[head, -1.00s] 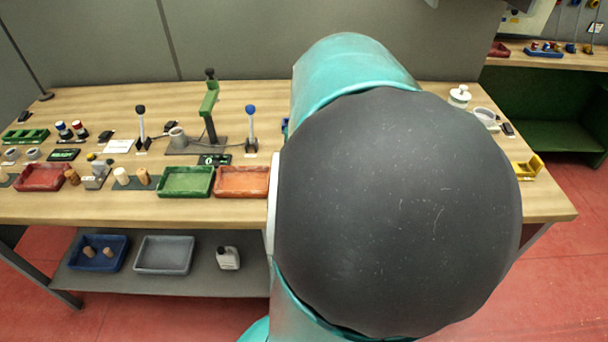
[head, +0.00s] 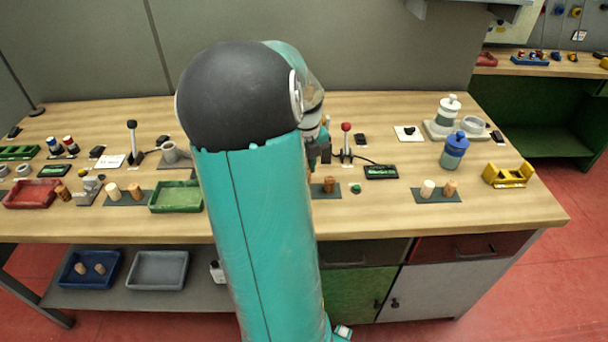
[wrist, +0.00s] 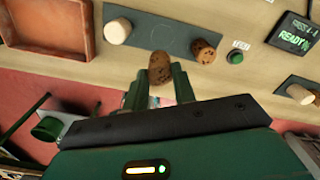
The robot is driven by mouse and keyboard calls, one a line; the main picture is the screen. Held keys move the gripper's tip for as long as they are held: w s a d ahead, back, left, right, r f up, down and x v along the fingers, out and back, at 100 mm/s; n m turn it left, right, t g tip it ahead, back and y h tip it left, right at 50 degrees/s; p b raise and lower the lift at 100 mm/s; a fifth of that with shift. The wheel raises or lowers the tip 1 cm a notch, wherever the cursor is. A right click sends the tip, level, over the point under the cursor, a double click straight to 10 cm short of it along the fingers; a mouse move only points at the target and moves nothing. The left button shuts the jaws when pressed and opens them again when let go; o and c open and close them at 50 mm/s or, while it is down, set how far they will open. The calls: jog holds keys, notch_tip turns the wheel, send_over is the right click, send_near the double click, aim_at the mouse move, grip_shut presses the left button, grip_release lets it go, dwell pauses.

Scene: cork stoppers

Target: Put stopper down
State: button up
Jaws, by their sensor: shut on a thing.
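My gripper (wrist: 160,85) is shut on a brown speckled cork stopper (wrist: 160,66), held between the fingertips. In the wrist view, a dark mat (wrist: 160,34) lies just beyond it, bearing a pale stopper (wrist: 117,30) and a brown speckled stopper (wrist: 203,50). The held stopper appears between these two in the picture; its height above the table is unclear. In the head view my arm hides much of this area. A brown stopper (head: 330,184) shows just right of my arm.
A green button (wrist: 236,57) and a READY display (wrist: 295,36) sit right of the mat. An orange tray (wrist: 90,35) is left. In the head view, a red-knobbed lever (head: 346,140) stands behind, and another stopper mat (head: 437,198) lies right.

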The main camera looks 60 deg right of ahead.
jog(key=shift+w+d+f, duration=0.2)
jog(key=shift+d+f, duration=0.2)
jog(key=shift+f, duration=0.1)
jog(key=shift+w+d+f, duration=0.15)
jog(key=shift+d+f, duration=0.25)
jog(key=shift+f, duration=0.1)
jog(key=shift+w+d+f, duration=0.1)
jog(key=shift+f, duration=1.55)
jog(key=shift+f, duration=0.1)
jog(key=o, duration=0.9)
notch_tip(320, 180, up, 12)
jog(key=shift+r, duration=0.15)
